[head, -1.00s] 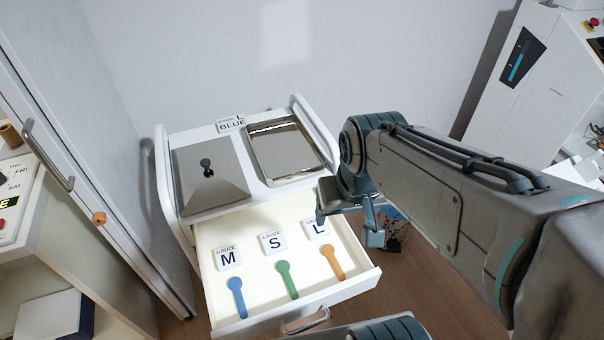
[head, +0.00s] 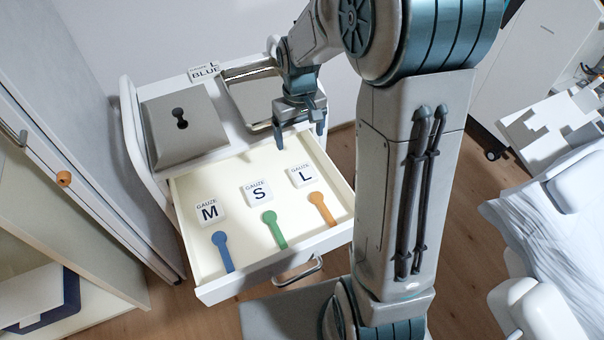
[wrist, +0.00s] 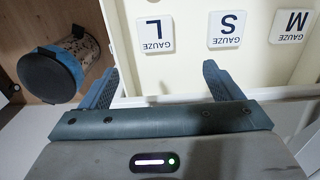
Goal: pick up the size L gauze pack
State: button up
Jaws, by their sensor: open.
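The size L gauze pack (head: 302,176) is a flat white square marked "GAUZE L". It lies at the back right of the open drawer (head: 240,228), behind an orange tab. My gripper (head: 300,135) is open and empty, above and behind the L pack near the cart's metal tray. In the wrist view the L pack (wrist: 154,33) shows ahead of and between the fingers of my gripper (wrist: 161,72), apart from them. The S pack (head: 258,193) and the M pack (head: 209,212) lie in a row to its left, with green and blue tabs.
A dark-lidded round bin (wrist: 50,78) stands beside the drawer in the wrist view. A white-covered couch (head: 555,215) is at right, a cabinet at left.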

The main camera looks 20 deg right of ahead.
jog(key=f, duration=0.1)
jog(key=b, duration=0.1)
send_over(303, 172)
jog(key=f, duration=0.8)
jog(key=shift+a+f, duration=0.15)
jog(key=shift+a, duration=0.2)
jog(key=f, duration=0.5)
jog(key=shift+d, duration=0.35)
jog(key=c, duration=1)
